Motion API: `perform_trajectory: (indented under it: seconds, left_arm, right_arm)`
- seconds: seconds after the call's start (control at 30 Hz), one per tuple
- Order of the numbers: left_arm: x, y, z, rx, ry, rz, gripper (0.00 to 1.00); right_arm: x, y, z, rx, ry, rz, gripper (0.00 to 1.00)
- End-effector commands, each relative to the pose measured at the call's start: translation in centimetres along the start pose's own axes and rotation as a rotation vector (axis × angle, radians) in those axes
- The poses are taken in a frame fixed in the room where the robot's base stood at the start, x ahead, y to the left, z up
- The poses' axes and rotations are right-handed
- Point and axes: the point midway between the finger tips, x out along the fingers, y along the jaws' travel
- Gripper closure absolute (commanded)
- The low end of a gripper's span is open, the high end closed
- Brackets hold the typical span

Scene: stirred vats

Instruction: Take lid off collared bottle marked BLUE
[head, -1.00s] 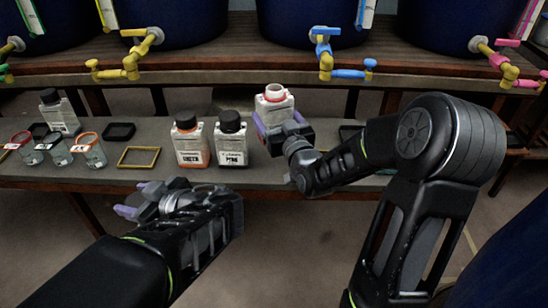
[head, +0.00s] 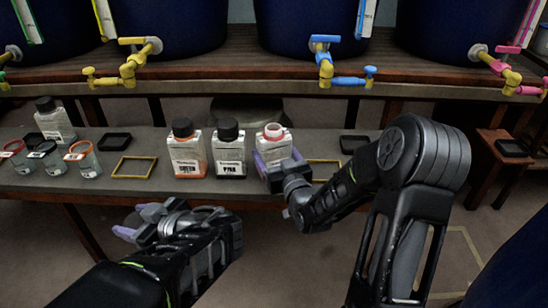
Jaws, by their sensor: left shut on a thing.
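A white bottle with a red collar (head: 273,131) stands on the low table without a cap. The visible part of its label is too small to read. My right gripper (head: 277,165) is around its lower body, one finger at each side; whether it still grips is not clear. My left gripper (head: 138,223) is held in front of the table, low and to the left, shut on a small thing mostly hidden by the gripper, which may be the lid.
Two black-capped bottles, one with orange contents (head: 187,152) and one marked PINK (head: 229,155), stand just left. Several jars (head: 83,160), a capped bottle (head: 55,122) and an empty yellow frame (head: 134,167) are further left. Vats with coloured taps (head: 326,68) stand behind.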

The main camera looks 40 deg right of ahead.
Motion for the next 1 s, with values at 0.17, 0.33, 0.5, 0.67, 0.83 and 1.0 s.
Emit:
perform_trajectory:
  seconds: [0.17, 0.33, 0.5, 0.67, 0.83, 1.0]
  left_arm:
    - [0.03, 0.0, 0.06, 0.0, 0.0, 0.0, 1.0]
    - [0.11, 0.0, 0.26, 0.0, 0.0, 0.0, 1.0]
    - [0.17, 0.0, 0.4, 0.0, 0.0, 0.0, 1.0]
    - [0.17, 0.0, 0.4, 0.0, 0.0, 0.0, 1.0]
    - [0.17, 0.0, 0.4, 0.0, 0.0, 0.0, 1.0]
    - [0.1, 0.0, 0.23, 0.0, 0.0, 0.0, 1.0]
  right_arm:
    - [0.02, 0.02, 0.13, -0.001, 0.003, 0.0, 0.95]
    - [0.02, 0.02, 0.32, 0.0, 0.003, 0.0, 0.95]
    - [0.01, 0.03, 0.46, 0.0, 0.002, 0.0, 0.17]
    - [0.01, 0.03, 0.46, 0.0, 0.002, 0.001, 0.04]
    - [0.01, 0.03, 0.46, 0.0, 0.002, 0.0, 0.01]
    - [0.01, 0.04, 0.3, 0.0, 0.002, 0.001, 0.01]
